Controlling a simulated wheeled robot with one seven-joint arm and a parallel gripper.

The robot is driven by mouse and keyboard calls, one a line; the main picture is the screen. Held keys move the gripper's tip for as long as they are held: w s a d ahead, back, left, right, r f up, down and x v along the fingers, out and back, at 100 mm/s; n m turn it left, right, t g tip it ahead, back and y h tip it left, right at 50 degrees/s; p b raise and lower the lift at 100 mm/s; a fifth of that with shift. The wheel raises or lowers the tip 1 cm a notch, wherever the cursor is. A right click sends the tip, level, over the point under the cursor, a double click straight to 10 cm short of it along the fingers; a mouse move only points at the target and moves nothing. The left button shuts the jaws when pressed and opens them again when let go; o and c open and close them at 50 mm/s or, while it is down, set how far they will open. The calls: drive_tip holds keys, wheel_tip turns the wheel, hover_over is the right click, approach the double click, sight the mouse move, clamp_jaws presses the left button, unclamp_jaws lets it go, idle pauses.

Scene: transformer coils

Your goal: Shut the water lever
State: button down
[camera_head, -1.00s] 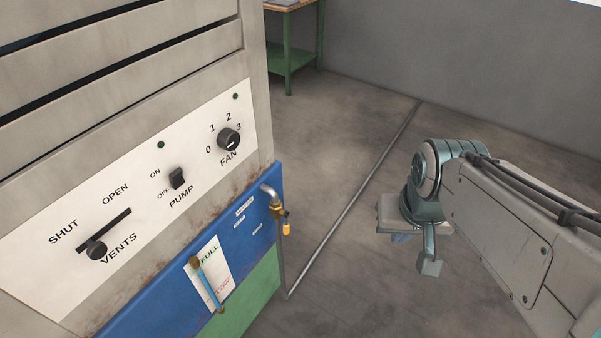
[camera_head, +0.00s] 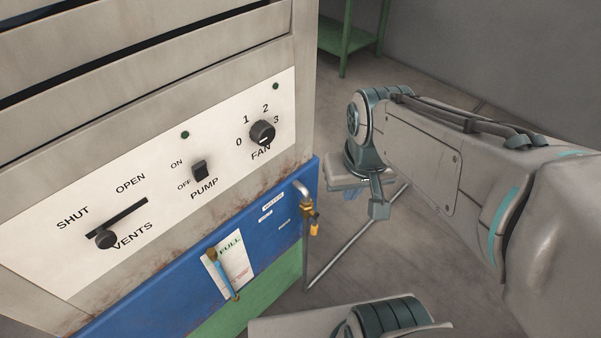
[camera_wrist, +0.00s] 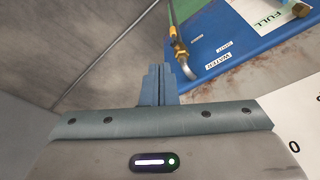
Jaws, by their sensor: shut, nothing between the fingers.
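The water lever is a small yellow handle (camera_head: 316,227) on a brass valve (camera_head: 306,207). It hangs downward beside the vertical pipe at the right end of the blue panel. The brass valve also shows in the wrist view (camera_wrist: 180,48), just beyond and right of my fingertips, near the WATER label. My gripper (camera_head: 351,194) is to the right of the valve in the head view, apart from it and partly hidden by my arm. In the wrist view its blue fingers (camera_wrist: 154,84) are together and empty.
The blue panel (camera_head: 150,300) carries a level gauge (camera_head: 222,272). Above it a white panel (camera_head: 60,260) holds the vents lever (camera_head: 106,238), pump switch (camera_head: 200,171) and fan knob (camera_head: 262,133). A green table (camera_head: 343,40) stands behind. A pipe (camera_head: 360,237) runs along the floor.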

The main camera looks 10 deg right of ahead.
drive_tip(key=w+d+f+n+g+y+b, duration=0.1)
drive_tip(key=w+d+f+n+g+b, duration=0.15)
drive_tip(key=w+f+b, duration=0.55)
drive_tip(key=n+g+y+b, duration=0.2)
drive_tip(key=y, duration=0.1)
approach(315, 224)
drive_tip(key=w+d+f, duration=0.2)
drive_tip(key=w+d, duration=0.1)
drive_tip(key=d, duration=0.4)
drive_tip(key=s+a+f+b, duration=0.2)
drive_tip(key=a+f, duration=0.5)
drive_tip(key=f, duration=0.1)
drive_tip(key=shift+s+a+f, duration=0.2)
drive_tip(key=shift+s+f, duration=0.1)
drive_tip(key=shift+s, duration=0.1)
